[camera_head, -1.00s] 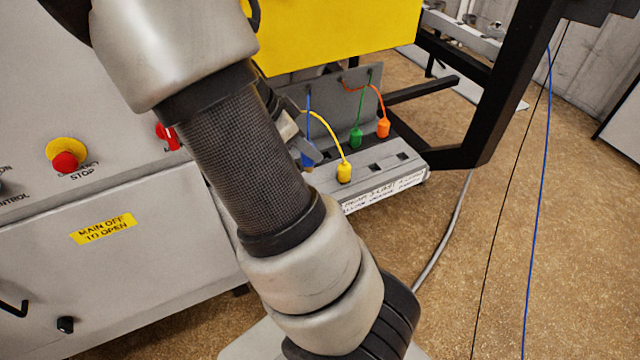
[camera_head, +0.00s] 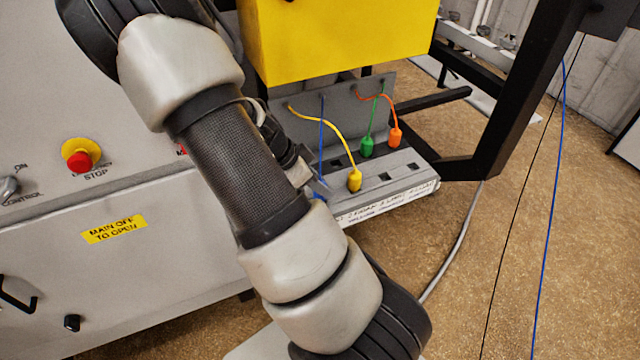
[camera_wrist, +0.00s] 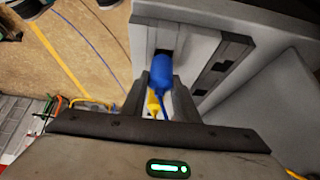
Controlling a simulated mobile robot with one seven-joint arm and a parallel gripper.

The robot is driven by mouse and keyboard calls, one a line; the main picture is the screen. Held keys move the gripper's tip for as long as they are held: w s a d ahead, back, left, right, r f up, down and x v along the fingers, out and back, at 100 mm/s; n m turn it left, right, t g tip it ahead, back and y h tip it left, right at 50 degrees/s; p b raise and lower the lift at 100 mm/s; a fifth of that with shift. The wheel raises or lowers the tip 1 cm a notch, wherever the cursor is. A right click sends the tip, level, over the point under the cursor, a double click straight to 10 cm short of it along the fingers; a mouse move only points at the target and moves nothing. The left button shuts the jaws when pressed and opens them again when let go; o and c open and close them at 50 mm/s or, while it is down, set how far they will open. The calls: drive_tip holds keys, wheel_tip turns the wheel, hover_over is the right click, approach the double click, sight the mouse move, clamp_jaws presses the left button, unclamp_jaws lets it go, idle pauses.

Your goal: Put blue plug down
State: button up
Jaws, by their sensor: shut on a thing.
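The blue plug (camera_wrist: 162,76) is between the fingers of my gripper (camera_wrist: 163,90) in the wrist view. Its far end is at a dark slot in the grey socket ledge (camera_wrist: 188,55); how deep it sits I cannot tell. In the head view my gripper (camera_head: 308,182) is low at the left end of the ledge (camera_head: 405,172), mostly behind my arm. Only a bit of blue (camera_head: 318,197) shows there, with the blue cable (camera_head: 321,140) rising above it.
The yellow plug (camera_head: 354,180) is on the ledge just right of my gripper. The green plug (camera_head: 367,147) and orange plug (camera_head: 395,138) stand behind it. A yellow box (camera_head: 340,40) overhangs the ledge. A black frame post (camera_head: 520,90) stands at the right.

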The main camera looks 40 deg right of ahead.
drive_tip(key=shift+f+b, duration=0.35)
drive_tip(key=shift+b, duration=0.05)
drive_tip(key=o, duration=1.1)
drive_tip(key=shift+c, duration=0.2)
drive_tip(key=shift+r, duration=0.15)
